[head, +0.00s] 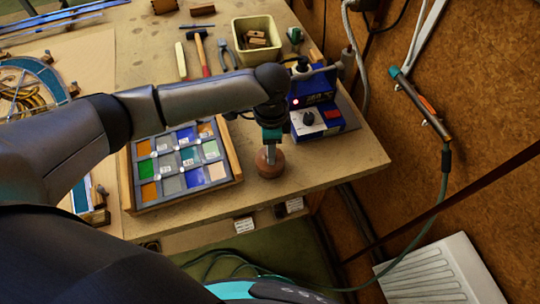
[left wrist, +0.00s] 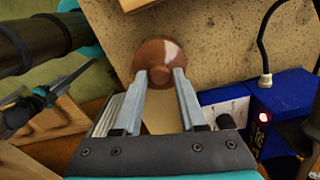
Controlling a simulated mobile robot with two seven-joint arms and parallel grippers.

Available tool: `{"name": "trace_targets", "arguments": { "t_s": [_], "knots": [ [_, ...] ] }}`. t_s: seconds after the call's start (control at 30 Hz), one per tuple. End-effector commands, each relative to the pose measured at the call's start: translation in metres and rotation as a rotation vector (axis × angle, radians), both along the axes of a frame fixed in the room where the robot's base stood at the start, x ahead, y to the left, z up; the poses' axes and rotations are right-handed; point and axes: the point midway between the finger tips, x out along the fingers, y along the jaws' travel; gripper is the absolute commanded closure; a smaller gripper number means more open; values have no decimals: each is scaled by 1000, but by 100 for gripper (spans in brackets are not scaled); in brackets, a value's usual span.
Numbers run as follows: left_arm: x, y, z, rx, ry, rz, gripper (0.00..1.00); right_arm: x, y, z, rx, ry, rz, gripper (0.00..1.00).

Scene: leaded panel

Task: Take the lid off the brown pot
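The brown pot (head: 267,169) is small and round and stands on the table near its front edge, right of the glass sample tray. From above, its round brown top (left wrist: 157,54) shows in the left wrist view with a pale patch of light; I cannot make out where the lid meets the pot. My left gripper (head: 270,152) points down over the pot. In the left wrist view, the left gripper's fingers (left wrist: 161,75) are apart, with their tips overlapping the near edge of the brown top; whether they touch it is unclear. My right gripper is not in view.
A blue soldering station (head: 318,112) stands close right of the gripper. The sample tray (head: 235,155) of coloured glass is close on the left. A cream bin (head: 238,36), a hammer (head: 201,52) and pliers (head: 226,54) lie farther back. Bare tabletop (head: 335,158) lies to the right.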

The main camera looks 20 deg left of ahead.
Motion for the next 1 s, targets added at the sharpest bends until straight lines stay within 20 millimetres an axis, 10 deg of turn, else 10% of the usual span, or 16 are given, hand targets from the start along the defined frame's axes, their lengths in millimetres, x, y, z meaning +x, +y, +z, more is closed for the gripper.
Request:
{"name": "trace_targets", "arguments": {
  "t_s": [0.33,1.0],
  "knots": [
    [0,0,0,0,0,0,100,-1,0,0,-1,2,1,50],
    [1,0,15,-1,-3,1,100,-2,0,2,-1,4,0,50]
  ]
}}
